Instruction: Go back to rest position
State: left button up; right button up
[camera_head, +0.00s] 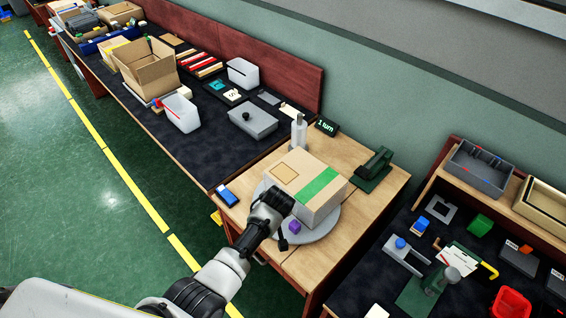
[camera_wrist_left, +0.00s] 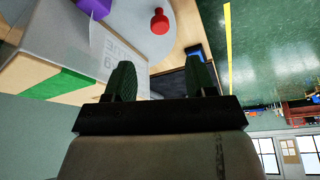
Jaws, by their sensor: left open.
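My left arm reaches in from the lower left of the head view, and its gripper (camera_head: 283,238) is just in front of the cardboard box on the round turntable. In the left wrist view the two dark fingers (camera_wrist_left: 162,80) stand apart with nothing between them. The cardboard box (camera_head: 312,204) with a green tape strip sits on the grey turntable (camera_head: 324,228); its printed side (camera_wrist_left: 90,45) is close to the fingers in the wrist view. A small purple block (camera_head: 295,227) is beside the box, near my gripper. My right gripper is not in view.
A white bottle (camera_head: 299,131), a "1 turn" display (camera_head: 327,126) and a dark green device (camera_head: 374,166) stand behind the box. A blue item (camera_head: 227,196) lies at the table's left. A dark bench (camera_head: 215,150) with boxes and bins is beyond. Green floor at left is clear.

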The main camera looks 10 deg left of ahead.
pick_arm(q)
jog(key=s+a+f+m+g+h+b, duration=0.15)
jog(key=s+f+b, duration=0.25)
jog(key=s+f, duration=0.7)
jog(key=s+a+f+m+b, duration=0.25)
jog(key=s+f, duration=0.55)
jog(key=f, duration=0.6)
jog(key=s+a+f+m+b, duration=0.1)
jog(key=s+f+b, duration=0.1)
jog(key=s+f, duration=0.3)
jog(key=s+a+f+m+g+b, duration=0.1)
jog(key=s+f, duration=0.4)
jog(key=s, duration=0.8)
jog(key=s+a+f+m+h+b, duration=0.1)
jog(key=s+a+f+m+b, duration=0.2)
jog(key=s, duration=0.6)
notch_tip(320, 180, down, 2)
jog(key=shift+f+b, duration=0.1)
jog(key=shift+b, duration=0.55)
